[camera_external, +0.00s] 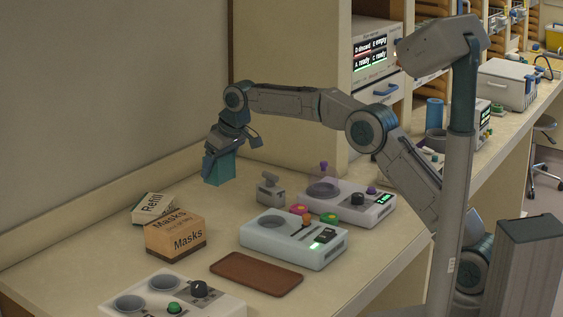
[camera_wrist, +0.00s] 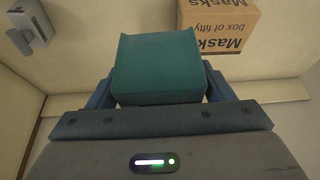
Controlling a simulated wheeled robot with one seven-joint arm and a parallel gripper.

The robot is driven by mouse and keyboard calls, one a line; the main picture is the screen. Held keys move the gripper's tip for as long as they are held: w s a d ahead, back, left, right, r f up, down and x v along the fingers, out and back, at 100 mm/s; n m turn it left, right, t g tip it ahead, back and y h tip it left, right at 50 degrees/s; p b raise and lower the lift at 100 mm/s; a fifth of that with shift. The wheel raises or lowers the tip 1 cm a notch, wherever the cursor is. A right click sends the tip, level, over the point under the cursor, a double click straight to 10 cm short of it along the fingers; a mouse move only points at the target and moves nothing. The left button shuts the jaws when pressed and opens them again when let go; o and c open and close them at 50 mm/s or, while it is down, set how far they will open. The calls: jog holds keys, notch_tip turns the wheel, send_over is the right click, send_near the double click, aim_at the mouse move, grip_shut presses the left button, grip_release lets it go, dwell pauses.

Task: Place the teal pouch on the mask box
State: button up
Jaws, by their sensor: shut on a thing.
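The teal pouch (camera_external: 218,168) is in my gripper (camera_external: 222,156), near the back of the counter by the wall. In the wrist view the pouch (camera_wrist: 158,66) sits between the two fingers of my gripper (camera_wrist: 158,90), which is shut on it. I cannot tell whether its underside touches the counter. The mask box (camera_external: 175,236) is an orange-brown carton marked "Masks", on the counter to the left and nearer the camera, apart from the pouch. It also shows at the top of the wrist view (camera_wrist: 222,25).
A white "Refill" box (camera_external: 153,207) lies tilted behind the mask box. A brown tray (camera_external: 256,274), a grey device (camera_external: 270,189) and white control units (camera_external: 293,238) (camera_external: 349,203) (camera_external: 171,297) stand around. Counter between pouch and mask box looks clear.

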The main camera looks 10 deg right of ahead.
jog(key=a+f+p, duration=0.1)
jog(key=a, duration=0.2)
jog(key=s+a+f, duration=0.1)
jog(key=a+f, duration=0.1)
jog(key=s+a+f+p, duration=0.1)
jog(key=a+f, duration=0.1)
jog(key=a, duration=0.1)
jog(key=shift+s+a+p, duration=0.2)
jog(key=shift+a+p, duration=0.15)
jog(key=shift+f+p, duration=0.4)
jog(key=shift+f, duration=1.75)
jog(key=shift+f, duration=0.2)
jog(key=o, duration=1.1)
jog(key=shift+r, duration=0.1)
jog(key=b+v, duration=0.2)
jog(key=v, duration=1)
